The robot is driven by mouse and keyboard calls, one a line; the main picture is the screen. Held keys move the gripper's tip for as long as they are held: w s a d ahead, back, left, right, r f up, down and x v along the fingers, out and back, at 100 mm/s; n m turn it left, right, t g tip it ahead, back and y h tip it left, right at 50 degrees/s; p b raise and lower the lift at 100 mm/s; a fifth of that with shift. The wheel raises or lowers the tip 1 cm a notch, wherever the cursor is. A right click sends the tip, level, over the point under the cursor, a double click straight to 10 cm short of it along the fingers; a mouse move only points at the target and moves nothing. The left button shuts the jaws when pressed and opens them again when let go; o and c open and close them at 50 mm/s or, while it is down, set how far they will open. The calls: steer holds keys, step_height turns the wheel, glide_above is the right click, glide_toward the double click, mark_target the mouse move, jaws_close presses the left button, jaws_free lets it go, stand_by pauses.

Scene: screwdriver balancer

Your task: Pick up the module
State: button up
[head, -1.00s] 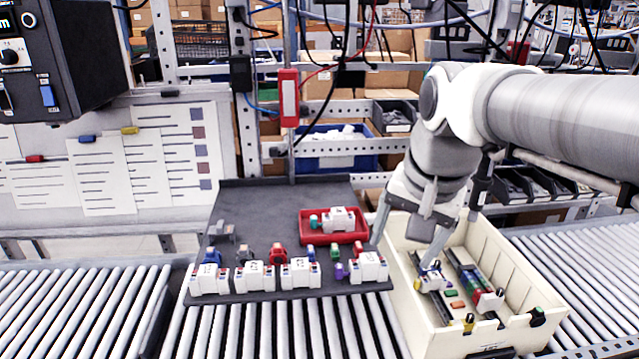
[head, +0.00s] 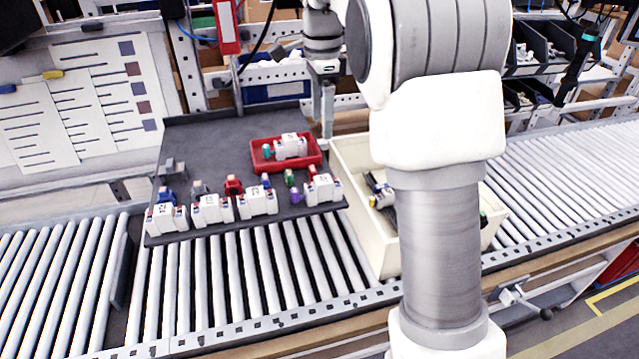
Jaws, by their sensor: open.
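White modules stand in a row along the front of a dark grey tray (head: 215,135): one at the left end (head: 166,218), two in the middle (head: 212,209) (head: 258,202), and one at the right end (head: 323,189). Another white module (head: 291,147) sits in a small red bin (head: 262,164) on the tray. Which module is meant, I cannot tell. My gripper (head: 325,118) points down, open, behind and right of the red bin near the tray's right edge. Nothing shows between its fingers.
Small coloured parts, such as a red one (head: 233,184), stand behind the row. A cream crate (head: 350,160) with rails and parts is right of the tray, largely hidden by my arm. Roller conveyors (head: 70,265) run along the front. The tray's back left is clear.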

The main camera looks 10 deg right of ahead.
glide_toward(323, 180)
step_height(323, 180, down, 5)
steer(key=shift+a+f, duration=0.1)
steer(key=shift+a, duration=0.05)
steer(key=shift+w+d+f+p, duration=0.15)
steer(key=shift+f+p, duration=0.1)
steer(key=shift+f, duration=1.15)
steer(key=shift+s+d+f+p, duration=0.1)
steer(key=shift+f+p, duration=0.15)
steer(key=shift+f, duration=1.15)
jaws_close()
